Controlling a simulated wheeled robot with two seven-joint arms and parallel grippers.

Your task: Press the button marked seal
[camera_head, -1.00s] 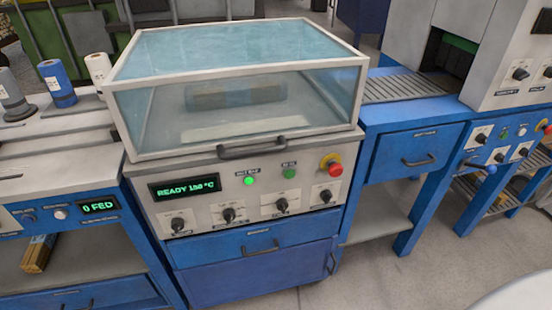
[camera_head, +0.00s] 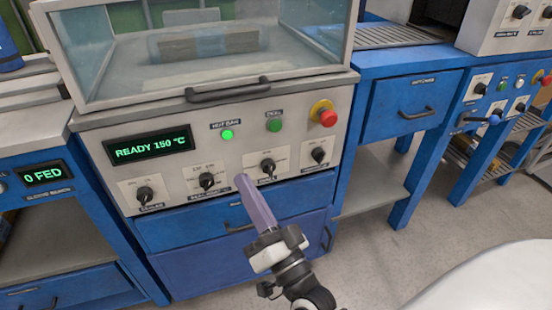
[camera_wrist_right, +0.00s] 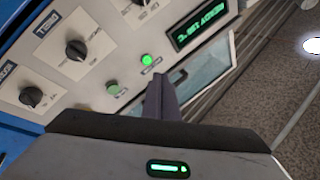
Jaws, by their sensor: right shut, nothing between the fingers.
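The sealing machine's front panel (camera_head: 95,170) carries a dull green button (camera_head: 274,125) under a small label that seems to read SEAL. It also shows in the wrist view (camera_wrist_right: 113,90). To its left is a brightly lit green light (camera_head: 227,134) labelled something like HOT BAR, also in the wrist view (camera_wrist_right: 147,60). My right gripper (camera_head: 241,179) is shut and empty, its fingers pointing up toward the panel, below the lit light and the dull green button. In the wrist view its fingertips (camera_wrist_right: 158,77) appear apart from both. My left gripper is not in view.
A red emergency knob (camera_head: 327,118) sits right of the green button. Several black dials (camera_head: 207,181) line the panel below. The display (camera_head: 150,146) reads READY 150 °C. The clear lid (camera_head: 200,60) is down, its handle (camera_head: 228,92) above the buttons.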

